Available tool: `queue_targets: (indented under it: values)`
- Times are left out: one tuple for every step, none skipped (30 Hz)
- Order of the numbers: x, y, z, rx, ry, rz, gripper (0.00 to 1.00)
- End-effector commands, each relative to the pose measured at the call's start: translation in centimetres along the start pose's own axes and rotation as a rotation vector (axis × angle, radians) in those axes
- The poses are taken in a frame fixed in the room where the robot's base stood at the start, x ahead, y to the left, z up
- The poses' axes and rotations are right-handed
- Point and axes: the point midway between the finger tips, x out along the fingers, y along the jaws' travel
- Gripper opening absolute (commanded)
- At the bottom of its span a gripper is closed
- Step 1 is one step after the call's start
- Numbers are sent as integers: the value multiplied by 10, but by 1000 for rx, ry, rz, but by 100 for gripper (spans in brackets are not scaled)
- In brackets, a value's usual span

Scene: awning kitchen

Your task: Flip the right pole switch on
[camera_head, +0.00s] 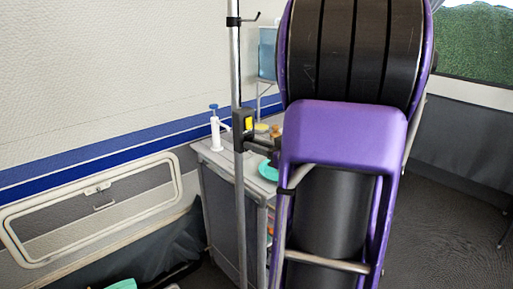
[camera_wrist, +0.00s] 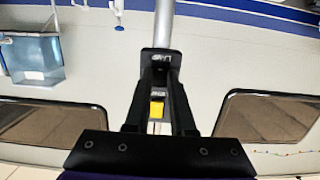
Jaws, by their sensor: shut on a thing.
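The metal pole (camera_head: 238,60) stands upright in front of the wall and shows at the top of the wrist view (camera_wrist: 164,22). A black switch box (camera_head: 238,122) with a yellow switch face (camera_head: 249,124) is fixed to it. In the wrist view the yellow switch (camera_wrist: 157,108) shows between my gripper's black fingers (camera_wrist: 160,75). The fingers are shut on the switch box at the pole. In the head view my gripper (camera_head: 258,145) reaches the box from the right, and my arm hides much behind it. I cannot tell whether the switch is on.
A grey cabinet (camera_head: 222,165) stands behind the pole, with a white pump bottle (camera_head: 215,130) and a teal dish (camera_head: 268,171) on top. A framed hatch (camera_head: 95,205) is in the wall at left. A black hook (camera_head: 250,18) sticks out from the pole. Dark floor (camera_head: 440,225) lies open at right.

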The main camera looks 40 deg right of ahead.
Motion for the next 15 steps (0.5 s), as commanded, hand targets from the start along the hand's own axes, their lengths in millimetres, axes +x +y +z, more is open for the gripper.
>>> queue_targets:
  values:
    - [1, -1, 0, 0, 1, -2, 0]
    - [1, -1, 0, 0, 1, -2, 0]
    - [1, -1, 0, 0, 1, -2, 30]
    - [1, -1, 0, 0, 1, -2, 35]
    - [1, -1, 0, 0, 1, -2, 40]
    - [1, -1, 0, 0, 1, -2, 48]
    - [1, 0, 0, 0, 0, -2, 52]
    - [0, 0, 0, 0, 0, -1, 52]
    - [0, 0, 0, 0, 0, -1, 52]
    - [0, 0, 0, 0, 0, -1, 52]
    - [0, 0, 0, 0, 0, -1, 52]
    - [0, 0, 0, 0, 0, -1, 52]
    - [0, 0, 0, 0, 0, -1, 52]
    - [0, 0, 0, 0, 0, -1, 52]
    - [0, 0, 0, 0, 0, 0, 52]
